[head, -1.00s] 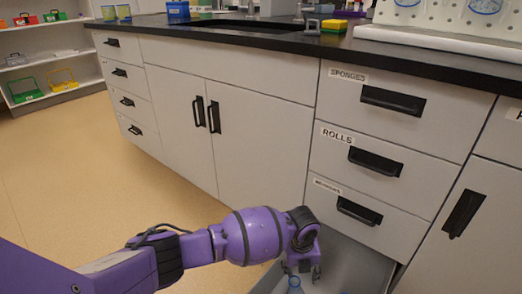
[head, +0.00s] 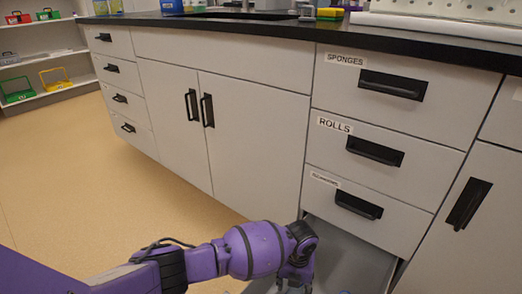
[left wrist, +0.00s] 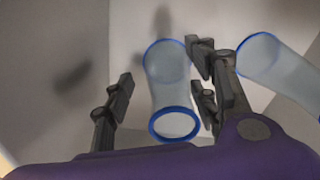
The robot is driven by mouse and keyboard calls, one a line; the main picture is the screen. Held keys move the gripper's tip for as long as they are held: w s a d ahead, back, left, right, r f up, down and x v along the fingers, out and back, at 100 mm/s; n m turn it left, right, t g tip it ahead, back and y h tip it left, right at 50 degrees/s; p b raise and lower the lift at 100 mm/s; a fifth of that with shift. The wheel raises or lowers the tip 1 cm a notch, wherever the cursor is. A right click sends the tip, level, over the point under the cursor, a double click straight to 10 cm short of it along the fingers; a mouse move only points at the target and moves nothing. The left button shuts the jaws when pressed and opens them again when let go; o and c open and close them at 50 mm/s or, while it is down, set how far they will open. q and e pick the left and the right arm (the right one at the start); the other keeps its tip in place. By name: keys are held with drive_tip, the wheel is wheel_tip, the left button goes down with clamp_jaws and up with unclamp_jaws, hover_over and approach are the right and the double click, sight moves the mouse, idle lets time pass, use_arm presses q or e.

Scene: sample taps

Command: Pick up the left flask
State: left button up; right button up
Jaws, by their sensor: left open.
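The left flask (left wrist: 168,88) is clear and pale with a blue rim. In the left wrist view it lies or stands in the open drawer, which shows in the head view (head: 345,258). My left gripper (left wrist: 163,88) is open, with one finger on each side of this flask and visible gaps. In the head view the gripper (head: 294,284) reaches down into the drawer at the bottom edge, and the flask is mostly hidden there. A second blue-rimmed flask (left wrist: 283,68) is to the right, outside the right-hand finger. My right gripper is not in view.
The open drawer sits below closed drawers labelled SPONGES (head: 390,86) and ROLLS (head: 374,151). A black countertop (head: 270,32) runs above. The floor (head: 110,190) to the left is clear. Shelves with coloured boxes stand at the far left.

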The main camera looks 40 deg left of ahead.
use_arm(q)
drive_tip(key=shift+w+r, duration=0.1)
drive_tip(key=shift+w, duration=0.1)
drive_tip(key=shift+c, duration=0.5)
drive_tip(key=c, duration=0.8)
drive_tip(key=shift+r, duration=0.1)
